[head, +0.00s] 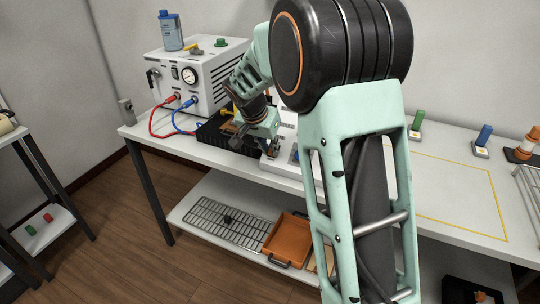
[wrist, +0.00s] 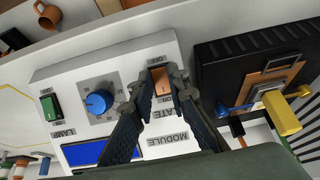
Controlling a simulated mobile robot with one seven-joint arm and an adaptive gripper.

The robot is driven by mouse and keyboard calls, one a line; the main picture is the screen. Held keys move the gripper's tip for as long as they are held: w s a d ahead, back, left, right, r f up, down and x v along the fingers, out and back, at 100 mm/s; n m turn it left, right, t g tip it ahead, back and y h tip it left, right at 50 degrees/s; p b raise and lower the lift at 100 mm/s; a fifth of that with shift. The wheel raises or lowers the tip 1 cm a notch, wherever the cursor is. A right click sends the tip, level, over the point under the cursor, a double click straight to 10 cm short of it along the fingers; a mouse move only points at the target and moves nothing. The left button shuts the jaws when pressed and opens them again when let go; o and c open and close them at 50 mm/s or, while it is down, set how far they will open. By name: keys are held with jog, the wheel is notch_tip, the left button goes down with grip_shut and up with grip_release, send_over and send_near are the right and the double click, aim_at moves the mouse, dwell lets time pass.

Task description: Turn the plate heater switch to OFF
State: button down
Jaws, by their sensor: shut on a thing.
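The plate heater switch (wrist: 161,86) is an orange rocker on the white module panel (wrist: 85,68). The panel's lettering appears upside down in the wrist view; "PLATE" and "MODULE" are readable below the switch. My gripper (wrist: 163,78) is shut on the switch, one dark finger on each side of it. Which way the rocker is tilted I cannot tell. In the head view, my gripper (head: 269,151) is at the white module (head: 285,176), and the switch is hidden.
A blue dial (wrist: 99,101), a green lamp switch (wrist: 50,107) and a blue display (wrist: 100,152) share the panel. A black heater unit (wrist: 222,62) with a yellow-handled fitting stands close beside it. The instrument box (head: 195,70) with red and blue hoses stands behind.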

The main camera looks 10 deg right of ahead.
jog(key=shift+s+a+f+t+h+b, duration=0.1)
jog(key=shift+f+t+h+b, duration=0.3)
jog(key=shift+b, duration=1.95)
jog(key=shift+a+f+t+h+b, duration=0.15)
jog(key=shift+t+b, duration=0.35)
jog(key=shift+b, duration=1.8)
jog(key=shift+h+b, duration=0.25)
jog(key=shift+b, duration=0.6)
jog(key=shift+r+b, duration=0.25)
jog(key=shift+b, duration=0.15)
jog(key=shift+d, duration=0.1)
jog(key=c, duration=1.8)
grip_release()
jog(key=shift+s, duration=0.1)
jog(key=shift+c, duration=0.2)
jog(key=v, duration=1.2)
jog(key=shift+s, duration=0.2)
